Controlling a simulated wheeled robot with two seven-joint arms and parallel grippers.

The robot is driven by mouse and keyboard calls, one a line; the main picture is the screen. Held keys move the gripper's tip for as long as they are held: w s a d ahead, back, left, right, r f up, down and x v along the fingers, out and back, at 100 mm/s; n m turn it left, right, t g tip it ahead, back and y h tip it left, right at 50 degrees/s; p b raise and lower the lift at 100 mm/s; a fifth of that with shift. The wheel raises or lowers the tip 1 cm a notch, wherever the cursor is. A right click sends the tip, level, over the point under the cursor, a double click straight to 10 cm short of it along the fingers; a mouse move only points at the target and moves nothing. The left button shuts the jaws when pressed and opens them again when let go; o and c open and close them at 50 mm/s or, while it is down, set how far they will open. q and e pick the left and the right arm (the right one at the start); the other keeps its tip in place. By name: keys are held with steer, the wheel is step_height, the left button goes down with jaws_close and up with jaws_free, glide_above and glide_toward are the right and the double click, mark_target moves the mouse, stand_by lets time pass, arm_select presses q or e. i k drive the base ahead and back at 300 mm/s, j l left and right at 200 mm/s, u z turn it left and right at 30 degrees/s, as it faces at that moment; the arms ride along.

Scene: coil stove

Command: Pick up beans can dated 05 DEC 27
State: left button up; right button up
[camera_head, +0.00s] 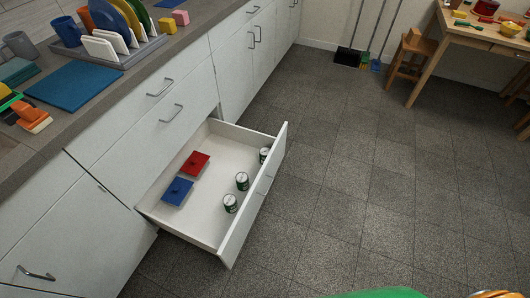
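Three small cans with dark green labels and pale tops stand upright in an open white drawer (165,212) of the lower cabinets. The near can (230,203) and the middle can (242,182) stand along the drawer's front side. The far can (264,155) stands close to the front panel and is partly hidden by it. The date print is too small to read, so I cannot tell which can is dated 05 DEC 27. Neither of my grippers shows in the head view.
A red lidded box (194,164) and a blue one (177,191) lie in the drawer. The counter above holds a dish rack (125,57) with plates and a blue mat (73,88). A wooden table (470,37) stands at the upper right. The tiled floor (340,190) beside the drawer is clear.

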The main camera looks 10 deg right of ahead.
mark_target(242, 178)
steer(key=i+l+u, duration=0.5)
steer(key=i+l, duration=0.15)
steer(key=i+l+u, duration=0.25)
steer(key=l, duration=0.15)
steer(key=i+l+u, duration=0.25)
steer(key=l, duration=0.15)
steer(key=i+l+u, duration=0.25)
steer(key=l, duration=0.25)
steer(key=k, duration=0.05)
